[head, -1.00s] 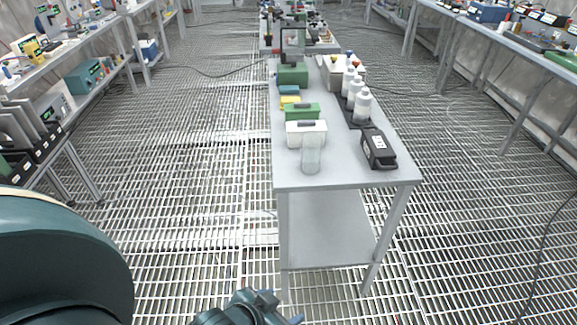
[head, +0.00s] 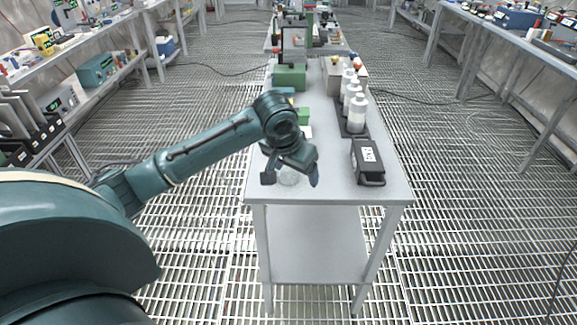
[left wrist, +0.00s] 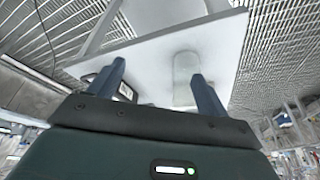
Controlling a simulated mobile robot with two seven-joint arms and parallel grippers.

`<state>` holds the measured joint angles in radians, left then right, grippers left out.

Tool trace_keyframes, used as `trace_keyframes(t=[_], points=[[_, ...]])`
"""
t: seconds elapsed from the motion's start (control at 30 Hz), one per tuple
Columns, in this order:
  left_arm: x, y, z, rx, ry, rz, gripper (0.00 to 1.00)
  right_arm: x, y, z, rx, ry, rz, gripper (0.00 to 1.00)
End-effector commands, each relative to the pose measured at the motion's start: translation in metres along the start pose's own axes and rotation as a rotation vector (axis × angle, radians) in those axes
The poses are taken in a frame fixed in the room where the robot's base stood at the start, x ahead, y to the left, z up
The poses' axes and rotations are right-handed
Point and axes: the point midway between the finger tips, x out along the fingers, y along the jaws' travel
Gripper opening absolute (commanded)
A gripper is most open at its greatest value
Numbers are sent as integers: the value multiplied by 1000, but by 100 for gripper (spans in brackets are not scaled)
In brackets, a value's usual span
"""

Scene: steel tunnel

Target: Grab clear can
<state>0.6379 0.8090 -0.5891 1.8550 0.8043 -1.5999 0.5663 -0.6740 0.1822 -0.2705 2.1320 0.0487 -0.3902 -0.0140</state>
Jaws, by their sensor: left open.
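The clear can (head: 289,179) stands near the front edge of the grey table (head: 330,192). In the head view my left gripper hides most of it. In the left wrist view the clear can (left wrist: 184,68) is a see-through cylinder, close to the right-hand finger and partly behind it. My left gripper (head: 291,177) is over the can, its fingers apart. In the left wrist view my left gripper (left wrist: 157,72) is open with nothing held. I cannot tell whether a finger touches the can. My right gripper is not in view.
A black case (head: 368,162) with a white label stands right of the can. White bottles (head: 357,112) stand in a dark rack behind it. Green boxes (head: 290,76) are farther back. Side benches line both walls, with open grating floor between.

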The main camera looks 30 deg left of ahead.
Motion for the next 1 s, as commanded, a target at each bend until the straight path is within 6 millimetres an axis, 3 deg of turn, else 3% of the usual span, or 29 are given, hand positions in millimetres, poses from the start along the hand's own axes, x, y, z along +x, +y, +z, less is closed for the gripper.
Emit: trace_keyframes(t=[0.03,0.1,0.2,0.3,0.63,1.0], points=[[-14,-20,-16,-48,9,-24,77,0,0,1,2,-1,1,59],[-27,-38,-29,-105,12,-38,77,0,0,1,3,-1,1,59],[-40,-54,-40,-161,15,-47,77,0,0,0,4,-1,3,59],[-41,-61,-44,-188,15,-50,77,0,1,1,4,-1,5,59],[16,-64,-45,-191,14,-48,77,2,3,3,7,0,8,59],[52,-66,-46,-189,15,-50,77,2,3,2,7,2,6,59]])
